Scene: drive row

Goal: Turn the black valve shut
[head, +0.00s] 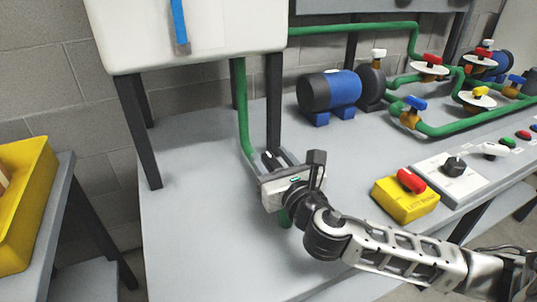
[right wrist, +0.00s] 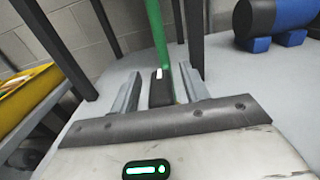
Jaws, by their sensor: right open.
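The black valve handle (right wrist: 160,92), with a white mark on it, sits in front of the green vertical pipe (right wrist: 157,35) in the right wrist view. My right gripper (right wrist: 158,90) is open, with one finger on each side of the handle and a gap visible on both sides. In the head view, my right gripper (head: 272,160) is at the lower end of the green pipe (head: 242,110) below the white tank (head: 190,40). It hides much of the valve there; only a dark bit of the handle shows between the fingers. My left gripper is not in view.
Dark tank legs (head: 273,100) stand close to my right gripper. A yellow box with a red knob (head: 405,200) and a control panel (head: 450,180) are to the right. A blue pump (head: 330,92) and several coloured valves stand behind. The bench (head: 190,220) front left is clear.

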